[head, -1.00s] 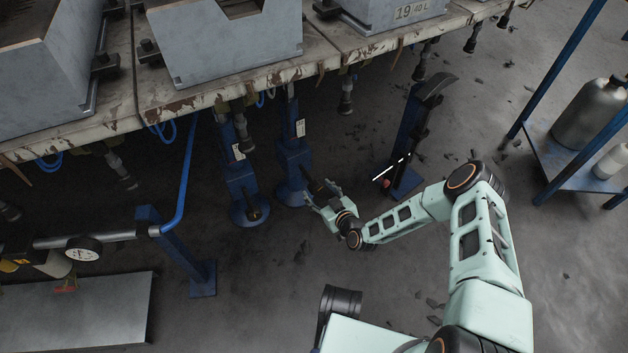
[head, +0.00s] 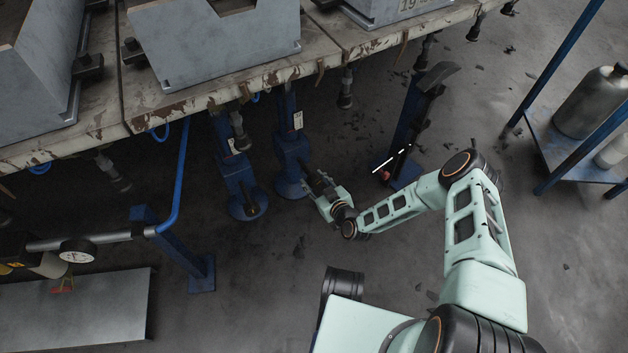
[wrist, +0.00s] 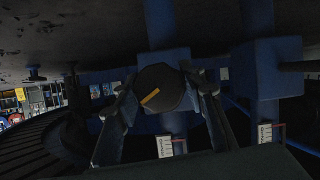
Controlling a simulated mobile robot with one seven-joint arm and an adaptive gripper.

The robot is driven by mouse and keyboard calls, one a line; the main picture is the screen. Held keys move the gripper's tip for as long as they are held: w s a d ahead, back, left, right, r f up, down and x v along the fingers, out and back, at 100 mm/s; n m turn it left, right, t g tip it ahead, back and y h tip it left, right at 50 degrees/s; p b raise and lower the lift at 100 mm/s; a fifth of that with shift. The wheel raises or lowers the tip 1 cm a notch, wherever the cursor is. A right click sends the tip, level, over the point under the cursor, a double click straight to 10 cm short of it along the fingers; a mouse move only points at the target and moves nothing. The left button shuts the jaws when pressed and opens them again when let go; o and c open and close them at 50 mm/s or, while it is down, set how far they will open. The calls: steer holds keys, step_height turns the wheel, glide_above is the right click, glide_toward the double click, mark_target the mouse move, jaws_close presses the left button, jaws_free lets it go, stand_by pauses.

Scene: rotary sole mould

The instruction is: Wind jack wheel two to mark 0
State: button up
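Two blue screw jacks stand under the table in the head view, the left jack (head: 238,180) and the right jack (head: 292,155). My gripper (head: 318,182) is low beside the right jack's foot. In the wrist view a dark round wheel (wrist: 162,90) with a yellow mark faces me, in front of a blue jack body. My gripper (wrist: 160,95) is open, its two fingers on either side of the wheel; I see no clear grip on it. The yellow mark tilts up to the right. A white scale plate (wrist: 165,146) shows below the wheel; its figures are unreadable.
A second jack (wrist: 265,80) stands to the right in the wrist view, with its own scale. The worn table (head: 200,95) with grey moulds overhangs the jacks. A blue post (head: 410,125) stands right of the gripper, and a blue rack (head: 560,165) further right. Floor in front is mostly clear.

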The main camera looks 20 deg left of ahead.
steer(key=c, duration=0.6)
steer(key=shift+a+r+n+t+h+p, duration=0.1)
steer(key=shift+n+t+h+p, duration=0.25)
steer(key=shift+n+p, duration=0.35)
steer(key=n+t, duration=0.1)
steer(key=n, duration=0.1)
steer(key=shift+n+t+h, duration=0.25)
steer(key=shift+n+h, duration=0.05)
steer(key=shift+h, duration=0.05)
steer(key=shift+n+t+h, duration=0.3)
steer(key=shift+n+t, duration=0.4)
steer(key=shift+n, duration=0.4)
steer(key=shift+w+n+t+b, duration=0.15)
steer(key=shift+n+t+b, duration=0.2)
steer(key=shift+n+t, duration=0.45)
steer(key=shift+n, duration=0.3)
